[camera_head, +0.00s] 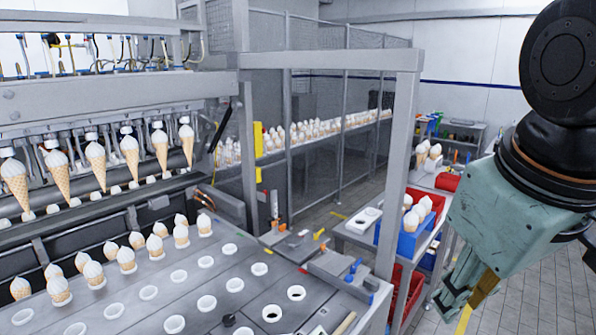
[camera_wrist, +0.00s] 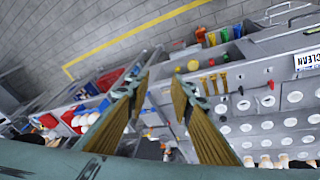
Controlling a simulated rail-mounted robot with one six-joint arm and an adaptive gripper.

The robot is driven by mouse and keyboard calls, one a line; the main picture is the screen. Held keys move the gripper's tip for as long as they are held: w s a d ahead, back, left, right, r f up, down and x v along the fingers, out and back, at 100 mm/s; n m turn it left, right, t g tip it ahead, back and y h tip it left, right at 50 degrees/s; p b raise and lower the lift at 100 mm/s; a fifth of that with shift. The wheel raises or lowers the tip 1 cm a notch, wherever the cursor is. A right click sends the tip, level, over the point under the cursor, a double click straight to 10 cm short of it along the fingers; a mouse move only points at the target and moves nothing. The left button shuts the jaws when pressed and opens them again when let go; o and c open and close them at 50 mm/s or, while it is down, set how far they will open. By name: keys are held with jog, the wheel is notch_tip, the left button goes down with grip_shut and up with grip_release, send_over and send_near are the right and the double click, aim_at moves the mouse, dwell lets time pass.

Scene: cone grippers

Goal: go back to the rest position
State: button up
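My gripper (camera_head: 462,302) hangs at the lower right of the head view, its green body above the aisle floor and its fingers pointing down. In the wrist view my gripper (camera_wrist: 160,88) has its two fingers, with ribbed brownish pads, apart and nothing between them. It is clear of the machine table (camera_head: 120,312) and to the right of the side cart in the picture. No cone is in its grasp.
Filled cones hang at the machine (camera_head: 96,160) on the left; others stand in the table's holes. A blue bin (camera_head: 400,243) with cones sits on the cart, with a red bin (camera_head: 432,205) nearby. A metal post (camera_head: 401,160) stands left of my arm. Floor (camera_head: 545,290) is open at right.

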jog(key=s+a+f+m, duration=0.1)
jog(key=s+a+m, duration=0.1)
jog(key=s, duration=0.7)
jog(key=shift+f+m+y+b, duration=0.15)
jog(key=shift+m+y+b, duration=0.25)
jog(key=shift+m, duration=0.5)
jog(key=shift+w+a, duration=0.1)
